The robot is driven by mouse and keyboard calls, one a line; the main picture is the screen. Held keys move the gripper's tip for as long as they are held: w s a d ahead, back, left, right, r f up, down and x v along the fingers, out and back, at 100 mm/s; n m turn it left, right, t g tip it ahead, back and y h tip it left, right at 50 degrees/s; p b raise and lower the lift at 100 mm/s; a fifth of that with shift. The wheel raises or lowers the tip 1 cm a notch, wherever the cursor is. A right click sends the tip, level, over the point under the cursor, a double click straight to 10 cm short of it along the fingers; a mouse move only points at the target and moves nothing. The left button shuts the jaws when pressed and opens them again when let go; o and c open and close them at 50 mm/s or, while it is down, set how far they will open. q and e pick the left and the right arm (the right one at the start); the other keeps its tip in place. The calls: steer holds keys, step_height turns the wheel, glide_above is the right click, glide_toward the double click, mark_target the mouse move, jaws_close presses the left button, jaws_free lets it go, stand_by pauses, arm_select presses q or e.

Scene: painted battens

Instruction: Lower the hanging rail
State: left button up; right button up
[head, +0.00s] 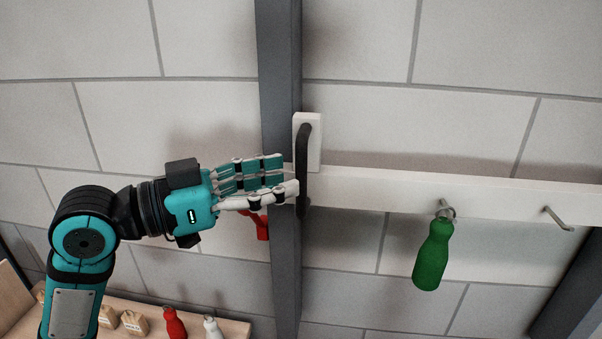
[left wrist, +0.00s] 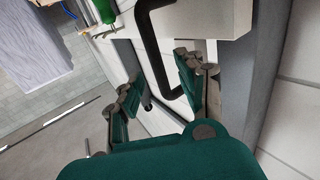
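The hanging rail (head: 380,190) is a white horizontal batten in the head view, running from the grey post to the right edge. A black bar handle (head: 304,165) stands upright on a white block at its left end; it also shows in the left wrist view (left wrist: 156,55). My left gripper (head: 290,180) reaches in from the left, its fingertips at the handle. In the left wrist view the fingers (left wrist: 160,88) are apart, with part of the handle showing in the gap; contact cannot be told. My right gripper is in neither view.
A green bottle (head: 433,255) hangs from a hook on the rail; another hook (head: 558,218) is empty. Grey posts (head: 282,60) stand against the tiled wall. A wooden shelf (head: 235,327) below holds a red bottle (head: 174,323), a white bottle (head: 212,327) and tan items (head: 134,322).

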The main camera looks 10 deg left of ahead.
mark_target(304, 208)
arm_select(q)
steer(key=shift+x, duration=2)
steer(key=shift+c, duration=0.5)
jaws_close()
steer(key=shift+w+d, duration=0.1)
steer(key=shift+d, duration=0.15)
